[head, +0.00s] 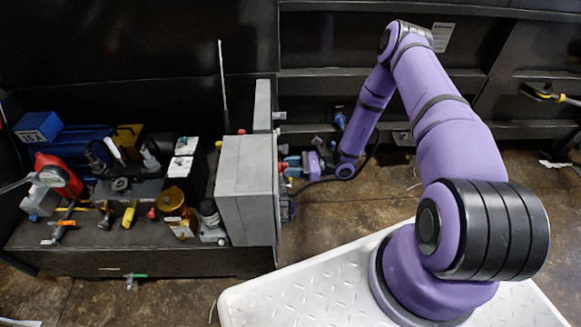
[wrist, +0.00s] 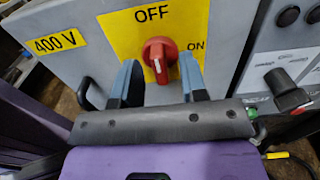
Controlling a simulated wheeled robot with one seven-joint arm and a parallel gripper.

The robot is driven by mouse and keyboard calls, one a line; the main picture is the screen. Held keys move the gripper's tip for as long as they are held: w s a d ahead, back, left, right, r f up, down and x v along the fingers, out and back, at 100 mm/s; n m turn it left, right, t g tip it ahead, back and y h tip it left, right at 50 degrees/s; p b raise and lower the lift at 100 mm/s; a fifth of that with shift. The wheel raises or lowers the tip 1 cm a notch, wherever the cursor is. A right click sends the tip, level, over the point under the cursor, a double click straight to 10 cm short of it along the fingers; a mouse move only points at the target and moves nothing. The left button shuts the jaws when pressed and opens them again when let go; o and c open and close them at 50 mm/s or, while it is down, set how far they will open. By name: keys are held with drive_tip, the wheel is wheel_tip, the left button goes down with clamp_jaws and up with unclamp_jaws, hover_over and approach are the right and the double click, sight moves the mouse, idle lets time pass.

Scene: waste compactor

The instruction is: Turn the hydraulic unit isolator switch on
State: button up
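The isolator switch is a red rotary knob (wrist: 159,54) on a yellow plate (wrist: 118,24) in the wrist view. OFF is printed above the knob and ON to its right. The knob's handle looks roughly upright, toward OFF, with a small white mark on its face. My gripper (wrist: 158,66) is open, one blue-grey finger left of the knob and one right of it. I see gaps at the sides, and cannot tell how deep the fingers reach. In the head view my gripper (head: 291,166) is at the right side of the grey cabinet (head: 245,185), and the knob is hidden.
A yellow 400 V label (wrist: 54,41) is left of the switch. A panel with a black knob (wrist: 288,92) is at the right. In the head view, a workbench (head: 150,258) crowded with tools stands left of the cabinet. Floor (head: 320,225) is open below my arm.

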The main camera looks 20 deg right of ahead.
drive_tip(key=shift+a, duration=0.15)
clamp_jaws()
drive_tip(key=shift+m, duration=0.4)
drive_tip(key=m, duration=1.7)
drive_tip(key=shift+w+f, duration=0.1)
drive_tip(key=shift+w, duration=0.1)
idle(0.3)
